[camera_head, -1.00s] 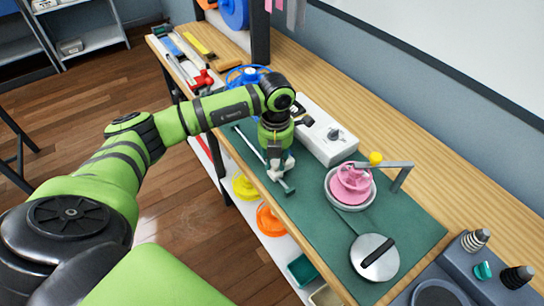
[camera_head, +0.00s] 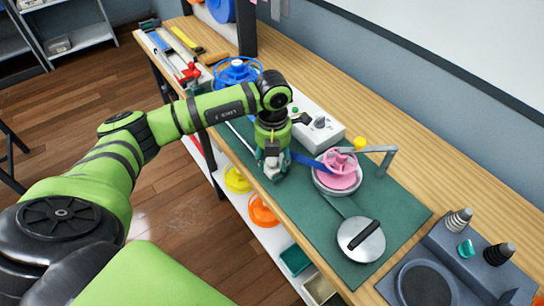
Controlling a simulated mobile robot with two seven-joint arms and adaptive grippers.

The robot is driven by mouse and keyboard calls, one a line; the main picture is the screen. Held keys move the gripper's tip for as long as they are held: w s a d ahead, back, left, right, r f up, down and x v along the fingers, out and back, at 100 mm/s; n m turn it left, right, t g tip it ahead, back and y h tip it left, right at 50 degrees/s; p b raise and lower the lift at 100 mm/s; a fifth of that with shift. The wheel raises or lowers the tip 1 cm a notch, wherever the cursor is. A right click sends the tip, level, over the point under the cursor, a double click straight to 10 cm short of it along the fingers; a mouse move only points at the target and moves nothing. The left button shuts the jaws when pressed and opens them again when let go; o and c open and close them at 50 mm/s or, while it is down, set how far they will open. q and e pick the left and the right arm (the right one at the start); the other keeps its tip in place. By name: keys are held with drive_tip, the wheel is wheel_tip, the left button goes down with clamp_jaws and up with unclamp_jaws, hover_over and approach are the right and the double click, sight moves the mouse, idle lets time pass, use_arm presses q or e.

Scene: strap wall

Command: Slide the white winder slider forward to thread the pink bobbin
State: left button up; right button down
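The pink bobbin (camera_head: 338,172) sits in a pale round dish on the green mat, right of my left gripper (camera_head: 272,174). A blue strap (camera_head: 308,161) runs from beside my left gripper to the bobbin's left side. The gripper points down at the near end of a thin pale rail (camera_head: 241,131). The white slider cannot be made out; my gripper and wrist cover that end of the rail. Whether the fingers are closed on it does not show. My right gripper is not in view.
A white box with a dial (camera_head: 318,130) stands behind my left gripper. A grey bracket (camera_head: 384,158) arches near the bobbin. A silver disc with a black handle (camera_head: 361,240) lies in front. A grey holder (camera_head: 459,262) stands at the right.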

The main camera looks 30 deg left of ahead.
use_arm(q)
drive_tip(key=shift+w+a+r, duration=0.1)
drive_tip(key=shift+r, duration=0.35)
wheel_tip(320, 180, up, 11)
drive_tip(key=shift+d, duration=0.2)
idle(0.4)
